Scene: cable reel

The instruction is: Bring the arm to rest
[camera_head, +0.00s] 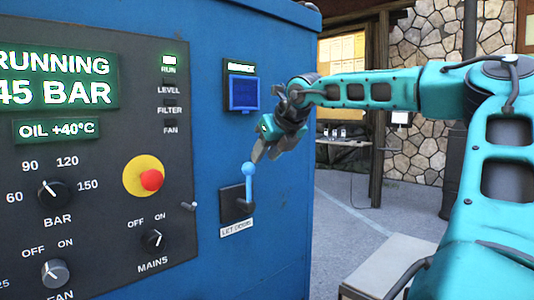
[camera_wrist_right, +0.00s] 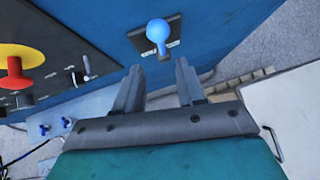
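My right arm (camera_head: 385,90) reaches in from the right in the head view. My right gripper (camera_head: 266,152) hangs in front of the blue cabinet's side, just above a blue-knobbed lever (camera_head: 249,180). In the right wrist view the two fingers of the gripper (camera_wrist_right: 158,75) stand apart with nothing between them. The lever's round blue knob (camera_wrist_right: 158,31) is beyond the fingertips, apart from them. My left gripper is in neither view.
The blue cabinet (camera_head: 285,210) carries a dark control panel (camera_head: 100,135) with knobs, a red button on yellow (camera_head: 150,179) and green displays. A blue square fitting (camera_head: 243,93) sits above the lever. A pale bench-like surface (camera_head: 390,265) stands low at right. Open floor lies behind.

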